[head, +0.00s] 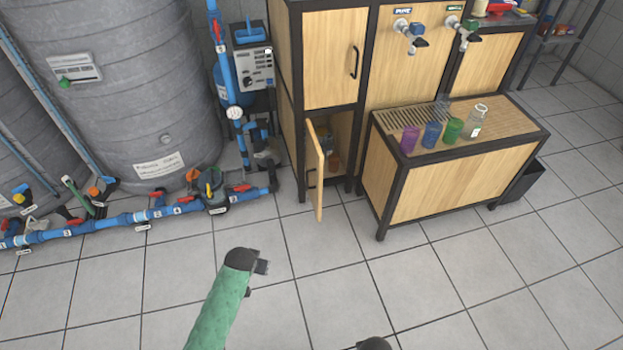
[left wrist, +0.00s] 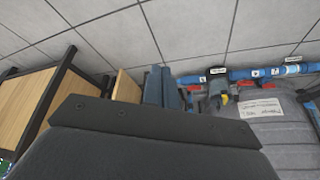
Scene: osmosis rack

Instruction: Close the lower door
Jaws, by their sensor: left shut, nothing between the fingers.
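The lower door (head: 318,175) is a light wood panel under the tall cabinet's upper door. It stands open, swung out from the left side of its opening, nearly edge-on in the head view. A dark handle (head: 311,180) shows on its left side. Inside the opening (head: 336,150) are some brownish items, too small to tell. My left gripper (head: 264,267) is over the floor, in front of and left of the door, apart from it. Its fingers (left wrist: 162,88) are together and empty in the left wrist view.
The upper door (head: 335,60) is closed. A low wooden bench (head: 460,185) with coloured cups stands right of the opening. Blue pipes with valves (head: 150,212) run along the floor at left, before grey tanks (head: 120,90). The tiled floor in front is clear.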

